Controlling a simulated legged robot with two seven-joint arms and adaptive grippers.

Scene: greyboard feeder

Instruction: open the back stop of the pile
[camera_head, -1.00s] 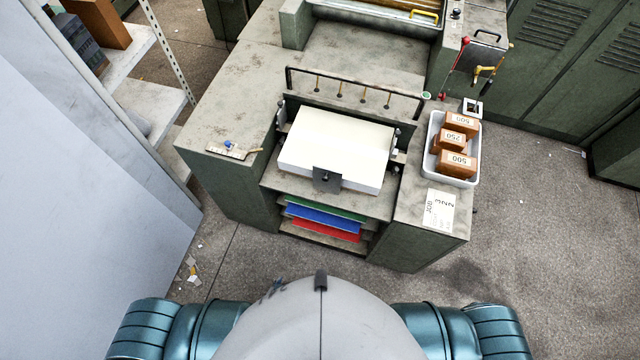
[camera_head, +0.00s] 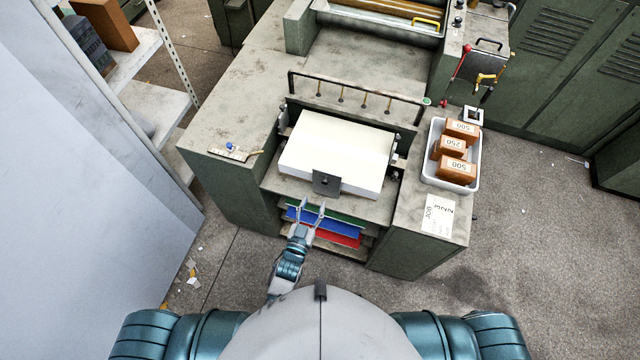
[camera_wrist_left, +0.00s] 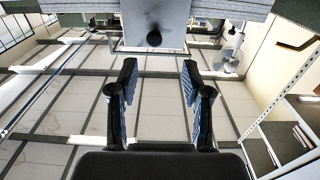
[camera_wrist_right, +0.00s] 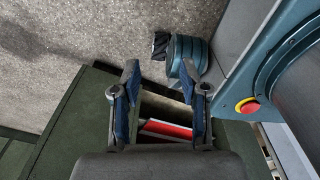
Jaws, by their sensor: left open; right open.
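The pile (camera_head: 336,147) is a thick block of white sheets in the feeder's recess. A dark grey plate with a round knob, the back stop (camera_head: 326,183), stands upright against the pile's near side. It also shows from below in the left wrist view (camera_wrist_left: 155,22). My left gripper (camera_head: 312,206) is open and empty, just below and slightly left of the plate, apart from it. In the left wrist view its fingers (camera_wrist_left: 157,80) point toward the plate. My right gripper (camera_wrist_right: 158,85) is open and empty; it is hidden in the head view.
Shelves with green, blue and red sheets (camera_head: 335,228) lie under the pile. A white tray (camera_head: 430,180) with orange blocks and a job card (camera_head: 438,214) sit on the right top. A bar (camera_head: 350,88) spans behind the pile. A shelf unit (camera_head: 160,110) stands left.

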